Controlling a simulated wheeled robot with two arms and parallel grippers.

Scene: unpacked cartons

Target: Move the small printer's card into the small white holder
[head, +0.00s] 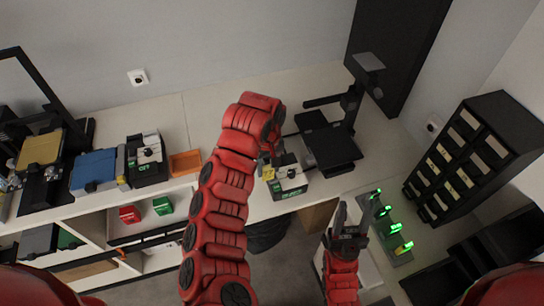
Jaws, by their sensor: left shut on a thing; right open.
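My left gripper (270,164) points down at the back edge of a small black-and-white machine (290,180) with a green label, likely the small printer. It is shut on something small. A small yellow piece (268,174) shows right at its fingertips and may be the card; its outline is too small to make out. My own arm hides part of this spot. I cannot pick out the small white holder for certain. My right gripper (346,222) is open and empty, pointing up, in front of the counter and left of a grey strip with green lights (393,232).
A black stand with a flat plate (330,145) stands right of the machine. An orange tray (185,163), a similar black-and-white machine (147,160), a blue machine (94,170) and a yellow-topped press (40,148) line the left. A black drawer cabinet (478,155) stands at right.

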